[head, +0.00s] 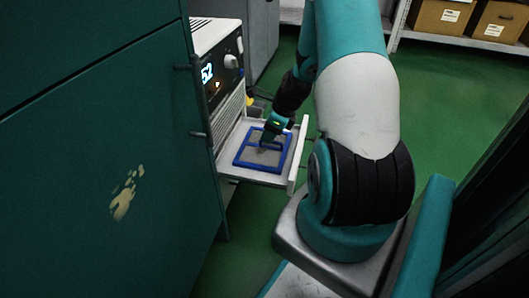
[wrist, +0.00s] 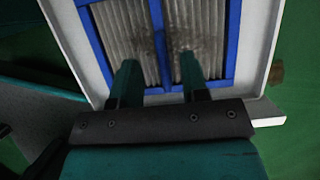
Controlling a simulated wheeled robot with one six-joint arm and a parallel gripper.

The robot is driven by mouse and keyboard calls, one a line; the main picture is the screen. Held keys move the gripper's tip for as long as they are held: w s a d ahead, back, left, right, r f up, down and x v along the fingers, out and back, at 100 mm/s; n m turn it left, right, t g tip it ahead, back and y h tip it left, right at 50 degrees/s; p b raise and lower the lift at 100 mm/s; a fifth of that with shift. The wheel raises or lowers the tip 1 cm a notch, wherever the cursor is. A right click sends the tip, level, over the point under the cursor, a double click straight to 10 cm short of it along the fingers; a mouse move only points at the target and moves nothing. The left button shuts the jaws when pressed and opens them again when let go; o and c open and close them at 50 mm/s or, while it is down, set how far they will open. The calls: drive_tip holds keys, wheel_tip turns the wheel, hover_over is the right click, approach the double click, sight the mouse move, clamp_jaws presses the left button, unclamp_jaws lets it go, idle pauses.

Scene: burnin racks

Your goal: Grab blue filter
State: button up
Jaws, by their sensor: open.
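The blue filter (head: 250,161) is a flat blue frame with a middle bar and grey pleated material. It lies in a pulled-out white drawer (head: 262,178) of the rack unit. In the wrist view the filter (wrist: 233,45) fills the upper middle, and its pleats look dirty near the fingers. My gripper (head: 266,143) is over the filter. In the wrist view my gripper (wrist: 158,72) is open, with one finger on each side of the blue middle bar (wrist: 160,45). Nothing is held between the fingers. I cannot tell whether the fingertips touch the filter.
A white unit (head: 217,60) with a lit display stands behind the drawer. A large teal cabinet (head: 100,150) with chipped paint is close on the left. Cardboard boxes (head: 440,18) sit on a shelf at the back right. The green floor (head: 455,90) is clear on the right.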

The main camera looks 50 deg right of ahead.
sight(264, 144)
drive_tip(key=b+x, duration=0.2)
drive_tip(key=x, duration=0.2)
drive_tip(key=shift+b, duration=0.3)
drive_tip(key=shift+r, duration=0.15)
drive_tip(key=shift+c, duration=0.2)
clamp_jaws()
